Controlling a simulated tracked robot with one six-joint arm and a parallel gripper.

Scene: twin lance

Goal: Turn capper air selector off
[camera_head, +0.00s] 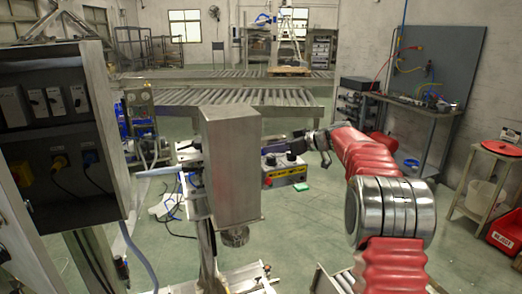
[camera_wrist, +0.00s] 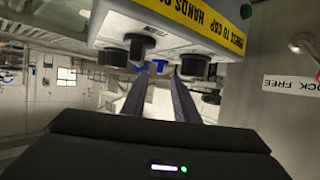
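The capper control box (camera_head: 285,172) is a grey box with a yellow label strip and black knobs, beside a tall metal housing. In the wrist view the box (camera_wrist: 165,22) appears upside down, its label reading "PRESS TO CAP" and "HANDS". One black knob (camera_wrist: 139,43) is at left, another black knob (camera_wrist: 193,67) at right, and a further dark knob (camera_wrist: 210,97) lies lower right. I cannot tell which is the air selector or its setting. My gripper (camera_head: 303,143) is right beside the box. In the wrist view its two fingers (camera_wrist: 160,78) are apart, near the knobs, with nothing held.
The tall metal housing (camera_head: 231,165) stands left of the box. A dark electrical cabinet (camera_head: 60,130) is at the left. Roller conveyors (camera_head: 240,97) lie behind. Green floor is open between.

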